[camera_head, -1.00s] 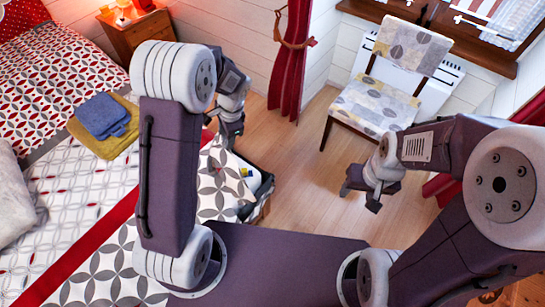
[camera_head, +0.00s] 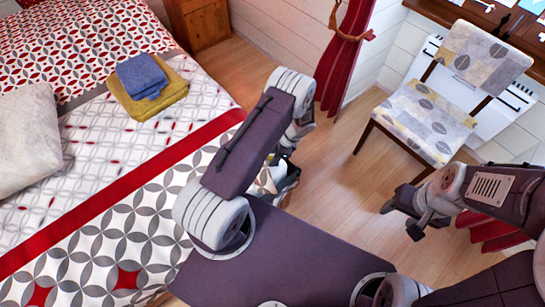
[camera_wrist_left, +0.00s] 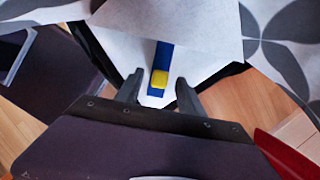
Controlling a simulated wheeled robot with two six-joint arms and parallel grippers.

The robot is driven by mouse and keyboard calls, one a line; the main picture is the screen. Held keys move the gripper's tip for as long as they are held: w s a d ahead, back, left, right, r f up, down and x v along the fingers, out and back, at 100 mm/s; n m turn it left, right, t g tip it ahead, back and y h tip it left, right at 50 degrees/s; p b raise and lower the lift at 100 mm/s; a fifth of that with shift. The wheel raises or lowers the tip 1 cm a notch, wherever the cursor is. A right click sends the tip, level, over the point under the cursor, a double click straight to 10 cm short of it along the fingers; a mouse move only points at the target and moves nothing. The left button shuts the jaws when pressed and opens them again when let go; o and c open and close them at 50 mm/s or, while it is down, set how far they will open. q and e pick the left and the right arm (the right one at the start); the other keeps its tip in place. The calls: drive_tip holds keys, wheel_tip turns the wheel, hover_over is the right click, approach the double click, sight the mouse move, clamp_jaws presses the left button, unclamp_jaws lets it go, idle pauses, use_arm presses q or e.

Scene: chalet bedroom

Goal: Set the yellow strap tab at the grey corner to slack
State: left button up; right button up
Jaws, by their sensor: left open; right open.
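The yellow strap tab (camera_wrist_left: 159,79) sits on a blue strap (camera_wrist_left: 163,54) over a white surface (camera_wrist_left: 120,45) with a dark edge, in the left wrist view. I cannot tell a grey corner from the others. My left gripper (camera_wrist_left: 160,82) is open, with one finger on each side of the tab; contact is not visible. In the head view the left gripper is mostly hidden behind my own arm, by a dark-edged, light-coloured item (camera_head: 286,180) beside the bed. My right gripper (camera_head: 402,221) is open and empty above the floor.
The bed (camera_head: 150,185) fills the left, with folded blue (camera_head: 142,76) and mustard (camera_head: 150,98) cloths on it. A patterned chair (camera_head: 425,118) stands at the right by the window. A red curtain (camera_head: 343,60) hangs at the back. Wooden floor (camera_head: 345,205) is clear between.

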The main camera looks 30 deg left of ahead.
use_arm(q)
drive_tip(key=shift+a+f, duration=0.15)
drive_tip(key=shift+f, duration=0.3)
clamp_jaws()
idle(1.1)
